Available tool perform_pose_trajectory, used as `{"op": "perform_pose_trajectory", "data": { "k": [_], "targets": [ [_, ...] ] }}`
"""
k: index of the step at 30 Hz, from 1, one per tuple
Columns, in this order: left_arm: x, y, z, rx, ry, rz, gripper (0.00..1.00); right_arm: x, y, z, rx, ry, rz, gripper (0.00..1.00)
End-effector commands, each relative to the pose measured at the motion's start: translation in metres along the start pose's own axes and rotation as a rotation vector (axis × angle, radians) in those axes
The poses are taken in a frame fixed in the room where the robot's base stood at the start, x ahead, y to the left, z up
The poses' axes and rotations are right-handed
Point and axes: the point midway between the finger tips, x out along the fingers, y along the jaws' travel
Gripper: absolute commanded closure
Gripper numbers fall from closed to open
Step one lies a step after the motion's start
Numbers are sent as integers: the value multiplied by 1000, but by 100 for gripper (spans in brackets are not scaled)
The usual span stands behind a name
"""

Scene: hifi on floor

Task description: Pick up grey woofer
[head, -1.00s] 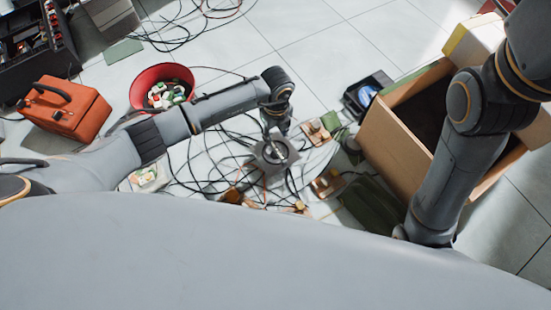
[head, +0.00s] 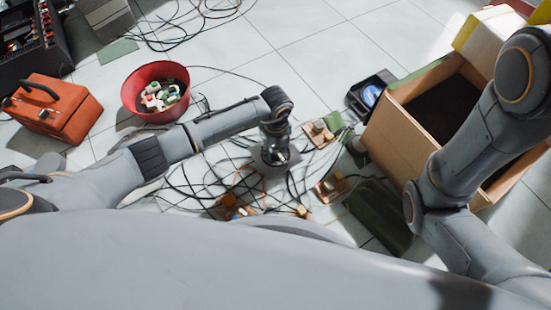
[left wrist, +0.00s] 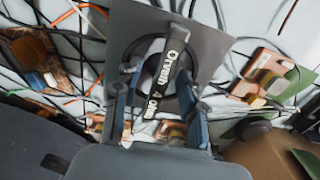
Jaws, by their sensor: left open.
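The grey woofer (head: 266,164) is in the middle of the head view, among black cables. In the left wrist view it is a square dark grey plate (left wrist: 207,50) with a round middle and a black strap lettered in white across it. My left gripper (head: 274,150) is over the woofer, pointing down. In the left wrist view its two open fingers (left wrist: 155,100) stand on either side of the strap and round middle; I cannot tell whether they touch. My right arm shows at the right, but its gripper is out of view.
Tangled cables and small copper-coloured parts (head: 318,132) surround the woofer. A cardboard box (head: 395,140) stands to the right, with a dark device (head: 372,92) beside it. A red bucket (head: 152,112) and an orange case (head: 55,110) stand left. Tiles behind are mostly clear.

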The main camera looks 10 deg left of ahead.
Motion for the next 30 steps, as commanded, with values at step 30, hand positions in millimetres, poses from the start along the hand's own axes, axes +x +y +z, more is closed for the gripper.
{"op": "perform_pose_trajectory", "data": {
  "k": [30],
  "targets": [
    [4, 0, 0, 1, 1, 0, 79, 2, 0, 0, 0, 1, -1, 60]
  ]
}}
